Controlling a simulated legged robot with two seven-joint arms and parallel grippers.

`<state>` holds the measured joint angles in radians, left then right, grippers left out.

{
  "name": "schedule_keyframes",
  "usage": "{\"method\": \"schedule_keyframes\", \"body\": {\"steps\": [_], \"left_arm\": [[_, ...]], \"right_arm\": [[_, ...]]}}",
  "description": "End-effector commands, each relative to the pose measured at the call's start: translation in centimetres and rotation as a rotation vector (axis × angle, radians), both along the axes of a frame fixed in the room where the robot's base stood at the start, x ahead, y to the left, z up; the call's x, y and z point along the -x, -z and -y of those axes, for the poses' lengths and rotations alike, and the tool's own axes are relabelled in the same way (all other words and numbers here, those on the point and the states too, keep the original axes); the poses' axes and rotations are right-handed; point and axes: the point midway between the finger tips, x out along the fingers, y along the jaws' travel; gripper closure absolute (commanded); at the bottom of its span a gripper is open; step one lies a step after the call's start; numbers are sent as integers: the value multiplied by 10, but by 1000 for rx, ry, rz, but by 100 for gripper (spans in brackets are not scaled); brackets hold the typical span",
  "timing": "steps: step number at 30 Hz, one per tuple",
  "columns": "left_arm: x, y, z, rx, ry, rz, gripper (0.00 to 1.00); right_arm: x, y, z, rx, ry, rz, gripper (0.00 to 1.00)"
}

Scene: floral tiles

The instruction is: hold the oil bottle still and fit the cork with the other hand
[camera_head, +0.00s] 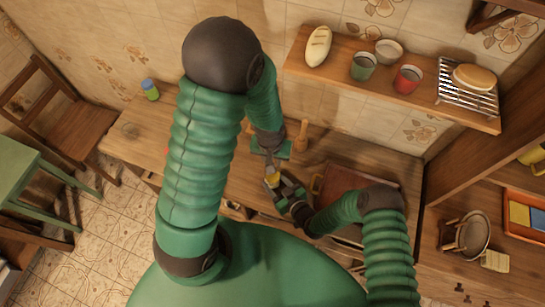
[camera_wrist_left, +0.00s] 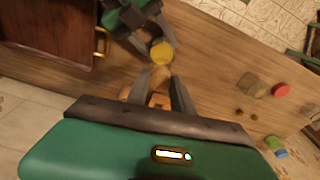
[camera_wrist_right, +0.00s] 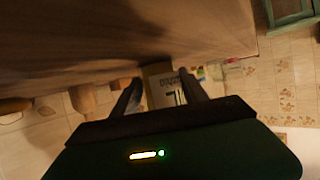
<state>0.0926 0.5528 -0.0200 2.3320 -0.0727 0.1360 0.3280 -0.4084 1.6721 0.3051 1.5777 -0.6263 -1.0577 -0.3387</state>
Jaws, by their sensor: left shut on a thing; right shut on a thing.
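The oil bottle (camera_head: 272,179) shows as a small yellow-topped shape in the head view. My right gripper (camera_head: 282,187) is shut around its side. In the right wrist view its pale label with dark print (camera_wrist_right: 162,92) lies between the fingers of my right gripper (camera_wrist_right: 160,88). The left wrist view shows its round yellow top (camera_wrist_left: 162,52) just past the fingertips of my left gripper (camera_wrist_left: 160,76). That gripper is nearly closed on a small brownish piece, the cork (camera_wrist_left: 160,73), which is mostly hidden. A gap shows between cork and bottle top. The bottle's foot is hidden.
A dark brown tray (camera_wrist_left: 45,35) with a yellow handle lies beside my right gripper. A wooden pestle-like piece (camera_head: 302,134) stands behind. A green jar with a blue lid (camera_head: 150,90) is at the far left. A shelf with cups (camera_head: 408,79) hangs above.

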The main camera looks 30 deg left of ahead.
Motion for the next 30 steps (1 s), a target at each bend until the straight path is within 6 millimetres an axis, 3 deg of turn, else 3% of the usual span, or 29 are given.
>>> {"method": "schedule_keyframes", "body": {"steps": [30], "left_arm": [[0,19,0,0,1,1,100]], "right_arm": [[0,0,0,0,0,0,90]]}}
